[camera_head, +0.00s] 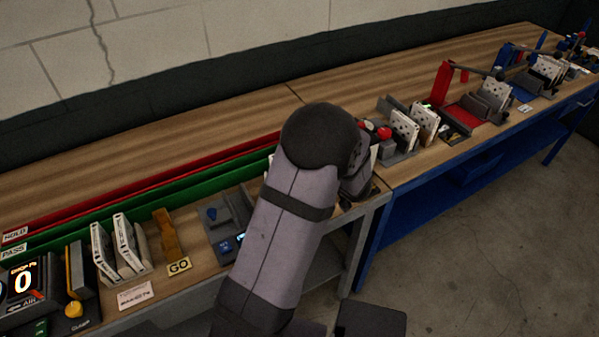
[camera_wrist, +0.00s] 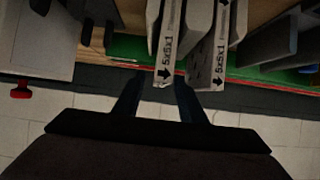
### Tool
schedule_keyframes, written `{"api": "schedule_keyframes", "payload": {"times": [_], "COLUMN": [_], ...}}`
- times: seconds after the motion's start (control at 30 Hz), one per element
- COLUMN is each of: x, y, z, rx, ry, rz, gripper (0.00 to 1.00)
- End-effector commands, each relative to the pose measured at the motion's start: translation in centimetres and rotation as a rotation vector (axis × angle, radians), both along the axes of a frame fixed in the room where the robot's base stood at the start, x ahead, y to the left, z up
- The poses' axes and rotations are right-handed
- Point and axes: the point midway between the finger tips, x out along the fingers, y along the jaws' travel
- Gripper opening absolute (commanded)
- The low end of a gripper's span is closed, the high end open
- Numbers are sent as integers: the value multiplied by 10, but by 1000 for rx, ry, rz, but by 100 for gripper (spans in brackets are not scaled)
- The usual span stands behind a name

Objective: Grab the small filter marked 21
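In the wrist view two thin filters with white edges stand side by side, a left filter (camera_wrist: 166,42) and a right filter (camera_wrist: 218,62). Both edges carry a black arrow and print that looks like "5x5x1"; I cannot read a 21 on either. My gripper (camera_wrist: 162,88) is open, with its dark fingers on either side of the left filter's near end. A gap shows at the left finger; the right finger is close to the filter, and I cannot tell if it touches. In the head view my arm hides the gripper's fingers and most of this spot.
More filters (camera_head: 404,130) stand to the right of my arm. Red (camera_head: 130,184) and green (camera_head: 140,205) rails run behind. The bench's back strip (camera_head: 150,140) is clear.

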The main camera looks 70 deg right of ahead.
Motion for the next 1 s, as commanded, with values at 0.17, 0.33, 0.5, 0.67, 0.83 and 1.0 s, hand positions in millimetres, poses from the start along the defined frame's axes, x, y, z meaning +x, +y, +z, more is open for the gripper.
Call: {"api": "schedule_keyframes", "payload": {"times": [0.17, 0.33, 0.5, 0.67, 0.83, 1.0], "x": [2, 11, 23, 31, 32, 32], "y": [-2, -10, -22, -31, -33, -33], "z": [-1, -7, -17, -24, -26, -26], "rx": [0, 2, 2, -1, -1, -1], "ry": [0, 1, 1, 1, 1, 1], "rz": [0, 2, 1, 0, 0, 0], "gripper": [38, 38, 38, 38, 38, 33]}}
